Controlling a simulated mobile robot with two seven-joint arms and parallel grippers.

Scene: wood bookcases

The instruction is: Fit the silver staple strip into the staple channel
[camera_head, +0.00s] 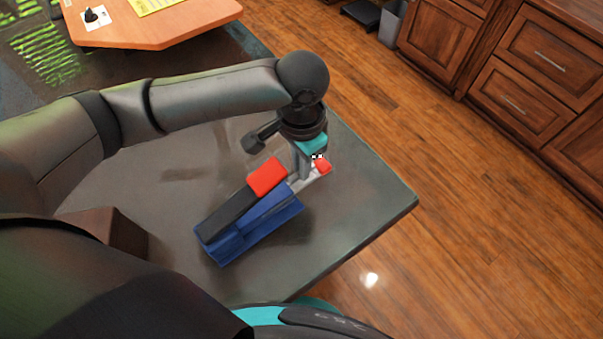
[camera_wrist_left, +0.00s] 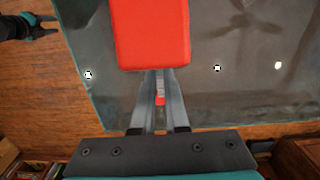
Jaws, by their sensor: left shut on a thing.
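The stapler lies on the dark table, with a blue base (camera_head: 250,232), a black arm and a red cap (camera_head: 267,176). The cap fills the top middle of the left wrist view (camera_wrist_left: 152,35). A grey channel (camera_head: 316,181) with a small red end piece (camera_head: 323,167) juts from its far end. My left gripper (camera_head: 305,175) points down at this channel. In the wrist view its fingers are nearly closed around a narrow silver strip (camera_wrist_left: 160,85); a red bit shows below it. Whether the strip touches the channel is hidden. My right gripper (camera_wrist_left: 40,25) is empty, fingers apart.
The dark table (camera_head: 350,190) is clear around the stapler, and its right corner is near. Wooden floor (camera_head: 470,200) lies beyond, with wooden cabinets (camera_head: 540,75) at the upper right. An orange table (camera_head: 160,25) stands at the back left.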

